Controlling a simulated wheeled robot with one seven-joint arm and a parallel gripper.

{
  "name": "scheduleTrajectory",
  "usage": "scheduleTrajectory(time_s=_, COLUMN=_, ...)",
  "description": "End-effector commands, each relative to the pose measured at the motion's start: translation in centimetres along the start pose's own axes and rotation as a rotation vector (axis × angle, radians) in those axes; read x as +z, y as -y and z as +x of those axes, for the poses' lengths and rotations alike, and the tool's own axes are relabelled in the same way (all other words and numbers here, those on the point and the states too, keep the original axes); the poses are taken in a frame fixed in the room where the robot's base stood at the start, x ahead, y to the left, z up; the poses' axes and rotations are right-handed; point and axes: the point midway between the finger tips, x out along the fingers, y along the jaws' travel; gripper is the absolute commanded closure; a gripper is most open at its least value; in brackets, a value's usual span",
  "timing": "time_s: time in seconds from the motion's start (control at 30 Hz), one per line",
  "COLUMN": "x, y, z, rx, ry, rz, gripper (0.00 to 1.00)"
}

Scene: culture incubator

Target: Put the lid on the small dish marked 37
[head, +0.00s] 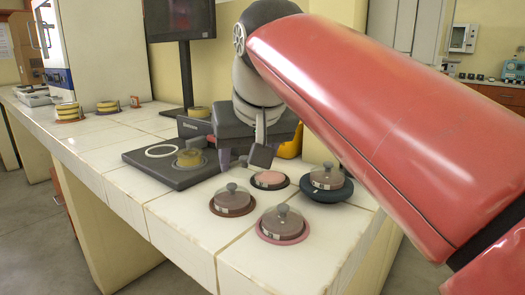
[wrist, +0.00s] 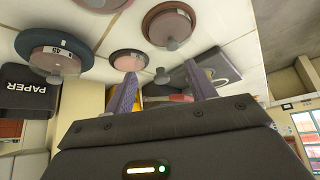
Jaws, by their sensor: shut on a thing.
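A small dish (head: 269,180) with pink contents sits uncovered on a dark-rimmed base in the head view. It also shows in the wrist view (wrist: 127,63); I cannot read its number. My gripper (head: 245,163) is above the worktop, just left of and behind this dish. In the wrist view its two purple fingers (wrist: 163,84) stand apart, with a small grey knob (wrist: 162,75) between their tips. I take this as the lid that the gripper is shut on. The lid's clear body is hard to make out.
Lidded dishes stand close by: on a brown base (head: 232,211), on a pink base (head: 283,240) and on a dark blue base (head: 327,195), marked 45 in the wrist view.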

Motion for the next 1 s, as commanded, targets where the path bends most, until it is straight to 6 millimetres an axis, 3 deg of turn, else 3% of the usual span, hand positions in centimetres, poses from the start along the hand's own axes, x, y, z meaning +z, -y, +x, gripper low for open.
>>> scheduleTrajectory(time_s=0.2, x=-4.2, y=-3.7, z=0.9, rx=-0.014, ry=0.002, rz=0.006, gripper=0.65)
scheduleTrajectory(time_s=0.4, x=-6.9, y=-6.6, z=2.5, rx=-0.002, ry=0.003, rz=-0.004, gripper=0.65)
scheduleTrajectory(time_s=0.67, x=-7.0, y=-7.3, z=3.5, rx=0.005, ry=0.001, rz=-0.007, gripper=0.65)
scheduleTrajectory(time_s=1.0, x=-5.2, y=-7.3, z=6.2, rx=0.004, ry=0.001, rz=-0.006, gripper=0.65)
